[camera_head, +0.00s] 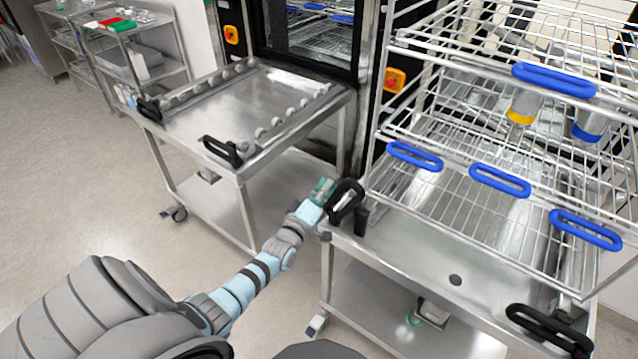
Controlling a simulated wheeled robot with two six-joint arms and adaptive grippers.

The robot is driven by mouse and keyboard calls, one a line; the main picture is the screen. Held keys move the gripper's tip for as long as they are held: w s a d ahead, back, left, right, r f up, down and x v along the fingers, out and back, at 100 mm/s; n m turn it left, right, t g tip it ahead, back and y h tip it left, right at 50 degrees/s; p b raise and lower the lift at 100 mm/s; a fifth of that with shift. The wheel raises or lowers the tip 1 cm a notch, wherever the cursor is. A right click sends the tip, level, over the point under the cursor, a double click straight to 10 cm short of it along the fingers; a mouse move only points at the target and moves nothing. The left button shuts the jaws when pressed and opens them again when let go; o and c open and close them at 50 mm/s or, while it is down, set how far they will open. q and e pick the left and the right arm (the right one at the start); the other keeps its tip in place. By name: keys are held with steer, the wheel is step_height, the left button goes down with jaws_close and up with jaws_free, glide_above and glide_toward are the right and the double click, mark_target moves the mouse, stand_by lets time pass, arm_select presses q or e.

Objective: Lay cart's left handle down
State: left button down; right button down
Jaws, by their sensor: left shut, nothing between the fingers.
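The steel cart (440,262) on the right carries a wire rack. Its black left handle (345,202) is at the cart's front left corner and stands tilted up. Its black right handle (549,329) is at the front right corner and looks lower and flatter. My left gripper (323,188) is shut and empty, just left of the left handle and very close to it. I cannot tell whether they touch. My right gripper is out of view.
A second steel cart (255,95) with rollers and two black handles stands to the left, with a gap between the carts. The wire rack (480,160) has several blue handles. A shelf cart (135,60) stands at the back left. The floor (80,190) at left is clear.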

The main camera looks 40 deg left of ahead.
arm_select(q)
steer(key=d+f+m+t+h+b, duration=0.1)
steer(key=d+f+m+b, duration=0.3)
steer(key=d+m, duration=0.8)
steer(key=shift+w+d+f+m+h, duration=0.15)
steer(key=shift+d+f+m+h, duration=0.3)
steer(key=shift+d+f, duration=0.2)
